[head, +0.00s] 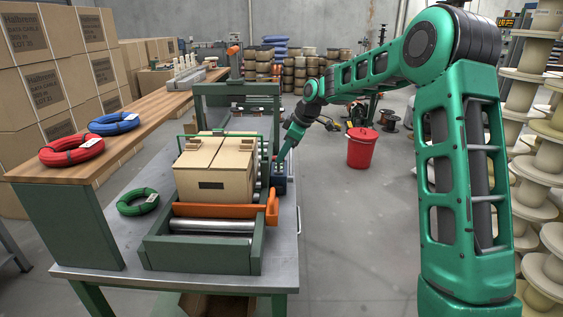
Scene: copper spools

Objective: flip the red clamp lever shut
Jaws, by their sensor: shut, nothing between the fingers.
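An orange-red upright piece (272,206), the closest match to the red clamp lever, stands at the right end of an orange bar (220,211). The bar crosses the front of a green roller frame (200,256) on the metal table. A tan carton (214,160) sits in the frame just behind the bar. My gripper (281,160) is shut and empty.
Red (72,151), blue (114,123) and green (138,201) coils lie to the left, the first two on a wooden shelf. A red bucket (362,148) stands on the floor to the right. Tall spool stacks (540,208) line the right edge.

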